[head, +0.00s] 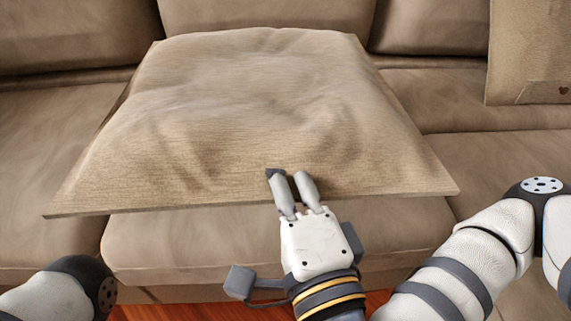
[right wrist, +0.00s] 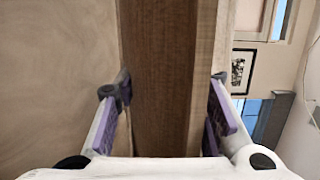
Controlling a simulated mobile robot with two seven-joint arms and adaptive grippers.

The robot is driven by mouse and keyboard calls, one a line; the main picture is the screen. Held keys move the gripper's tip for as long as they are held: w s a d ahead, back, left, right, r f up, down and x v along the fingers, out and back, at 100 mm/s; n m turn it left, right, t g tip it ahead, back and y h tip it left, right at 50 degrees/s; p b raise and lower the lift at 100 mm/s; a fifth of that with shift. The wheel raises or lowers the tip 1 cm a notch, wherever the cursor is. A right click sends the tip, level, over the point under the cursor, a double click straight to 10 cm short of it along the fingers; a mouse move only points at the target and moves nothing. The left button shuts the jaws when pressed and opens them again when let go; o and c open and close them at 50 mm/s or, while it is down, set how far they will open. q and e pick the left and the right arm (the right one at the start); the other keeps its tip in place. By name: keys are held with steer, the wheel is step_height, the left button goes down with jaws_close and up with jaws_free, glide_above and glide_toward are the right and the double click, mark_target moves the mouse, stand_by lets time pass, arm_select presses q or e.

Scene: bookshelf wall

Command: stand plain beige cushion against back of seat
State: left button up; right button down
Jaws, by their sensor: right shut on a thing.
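The plain beige cushion (head: 250,100) lies broad face up over the middle seat (head: 190,240) of the sofa. Its far edge is by the middle backrest (head: 265,14); I cannot tell if they touch. Its near edge appears a little above the seat. My right gripper (head: 290,178) is shut on the near edge, right of its middle. In the right wrist view the cushion's edge (right wrist: 165,80) runs between the two fingers. My left gripper is out of view; only part of my left arm shows at the lower left.
Another beige cushion (head: 530,50) with a small dark red mark stands on the right seat (head: 500,155). The left seat (head: 40,140) is clear. Red-brown wood floor (head: 160,312) shows below the sofa. A framed picture (right wrist: 241,70) hangs behind in the right wrist view.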

steer(key=w+f, duration=0.1)
steer(key=w+d+f+b, duration=0.1)
steer(key=w, duration=0.1)
steer(key=w+d+f+b, duration=0.1)
steer(key=w, duration=0.1)
steer(key=shift+w+d+f, duration=0.1)
steer(key=shift+w+f, duration=0.1)
steer(key=shift+w, duration=0.05)
steer(key=w+f+b, duration=0.1)
steer(key=f, duration=0.1)
steer(key=w+d+f+b, duration=0.1)
steer(key=w+f, duration=0.1)
steer(key=shift+w+b, duration=0.1)
steer(key=shift+b, duration=0.2)
steer(key=f+b, duration=0.1)
steer(key=f, duration=0.1)
steer(key=w+f+b, duration=0.1)
steer(key=f, duration=0.1)
steer(key=shift+d+f, duration=0.15)
steer(key=shift+f, duration=0.05)
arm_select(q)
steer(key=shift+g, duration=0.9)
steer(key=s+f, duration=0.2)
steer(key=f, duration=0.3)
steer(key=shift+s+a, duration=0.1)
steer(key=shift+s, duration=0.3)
arm_select(e)
steer(key=shift+r, duration=0.2)
